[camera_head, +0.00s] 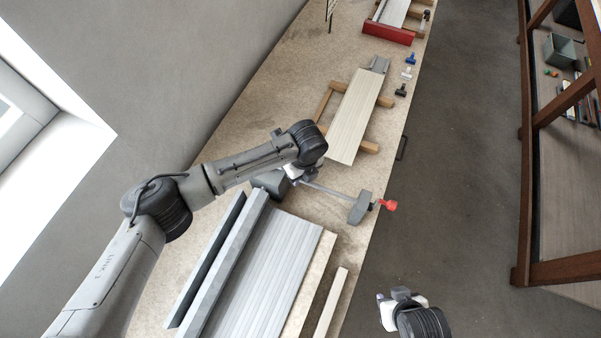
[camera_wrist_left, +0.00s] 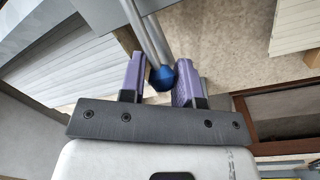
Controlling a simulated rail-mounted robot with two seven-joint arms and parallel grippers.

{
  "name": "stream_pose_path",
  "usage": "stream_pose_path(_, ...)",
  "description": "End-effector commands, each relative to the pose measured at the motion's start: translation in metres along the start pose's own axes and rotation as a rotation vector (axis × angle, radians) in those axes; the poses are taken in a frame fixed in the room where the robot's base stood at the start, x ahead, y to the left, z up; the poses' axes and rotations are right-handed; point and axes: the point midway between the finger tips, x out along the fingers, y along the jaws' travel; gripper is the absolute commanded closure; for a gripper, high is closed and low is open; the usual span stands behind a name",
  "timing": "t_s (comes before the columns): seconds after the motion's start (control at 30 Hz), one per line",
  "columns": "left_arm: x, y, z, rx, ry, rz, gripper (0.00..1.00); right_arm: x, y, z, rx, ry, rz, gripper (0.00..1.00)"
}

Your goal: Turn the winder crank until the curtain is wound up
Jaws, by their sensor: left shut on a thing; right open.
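The winder shows in the head view as a grey housing (camera_head: 270,184) and a grey end block (camera_head: 360,208) joined by a thin metal shaft (camera_head: 328,191). A red knob (camera_head: 388,205) sits at the block's right. My left gripper (camera_head: 294,173) is at the housing end, mostly covered by its own wrist. In the left wrist view its purple fingers are shut on a blue ball knob (camera_wrist_left: 162,79) at the end of a metal rod (camera_wrist_left: 154,38). The cream slatted curtain (camera_head: 352,118) lies flat beyond the shaft. My right gripper (camera_head: 388,298) is open, over the floor at bottom right.
Wooden supports (camera_head: 324,106) lie under the curtain. Grey slatted panels and rails (camera_head: 265,270) fill the near bench. Small clamps (camera_head: 401,90) lie by the right bench edge. A brown shelf rack (camera_head: 530,150) stands right, across clear floor.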

Motion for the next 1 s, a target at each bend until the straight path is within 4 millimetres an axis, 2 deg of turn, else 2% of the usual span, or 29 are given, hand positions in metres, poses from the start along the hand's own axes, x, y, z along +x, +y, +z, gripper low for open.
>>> stream_pose_path(0.47,-0.0027,0.0007,0.0024,0.001,-0.006,0.002,1.00,-0.0006,0.0030,0.0005,-0.010,-0.001,0.008,0.57)
stream_pose_path(0.5,-0.0028,0.0007,0.0024,0.001,-0.006,0.002,0.69,-0.0006,0.0031,0.0006,-0.010,-0.002,0.008,0.57)
stream_pose_path(0.77,-0.0018,0.0004,0.0013,0.001,-0.003,0.001,0.45,-0.0005,0.0026,0.0005,-0.009,-0.001,0.007,0.57)
stream_pose_path(1.0,-0.0023,0.0001,0.0007,0.001,-0.002,0.000,0.45,-0.0005,0.0018,0.0004,-0.006,-0.001,0.005,0.57)
